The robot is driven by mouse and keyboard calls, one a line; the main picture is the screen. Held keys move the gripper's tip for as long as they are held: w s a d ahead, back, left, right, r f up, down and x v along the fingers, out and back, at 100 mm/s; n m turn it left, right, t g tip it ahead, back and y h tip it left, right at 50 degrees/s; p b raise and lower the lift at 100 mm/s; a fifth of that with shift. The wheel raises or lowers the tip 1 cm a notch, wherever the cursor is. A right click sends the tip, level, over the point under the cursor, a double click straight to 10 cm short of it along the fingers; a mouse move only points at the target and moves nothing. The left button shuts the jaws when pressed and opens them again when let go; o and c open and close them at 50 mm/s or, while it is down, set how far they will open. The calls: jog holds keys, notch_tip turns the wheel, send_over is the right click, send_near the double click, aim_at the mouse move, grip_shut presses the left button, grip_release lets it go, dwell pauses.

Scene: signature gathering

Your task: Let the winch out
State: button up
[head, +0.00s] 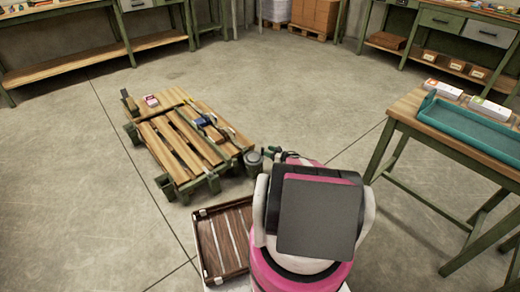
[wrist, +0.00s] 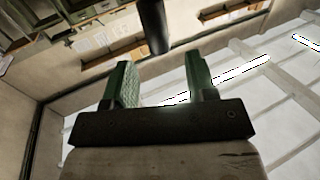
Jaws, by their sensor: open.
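A low slatted wooden platform (head: 160,150) with green legs stands on the floor, left of my body in the head view. A grey drum-like cylinder (head: 253,161) sits at its near right corner; I cannot tell if it is the winch. A small blue piece (head: 202,121) and thin straps lie on the slats. My gripper (head: 270,152) is small and partly hidden, close to the grey cylinder. In the wrist view my gripper (wrist: 162,76) is open, its two green fingers apart. A dark upright bar (wrist: 153,25) shows beyond the gap, not gripped.
A pink box (head: 151,100) lies on the platform. A brown slatted tray (head: 222,240) is beside my base. A table with a teal tray (head: 470,128) stands at right. Workbenches (head: 95,55) line the back.

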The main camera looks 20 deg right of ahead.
send_over(260, 155)
dwell(0.3)
jog(key=shift+c, duration=0.4)
grip_shut()
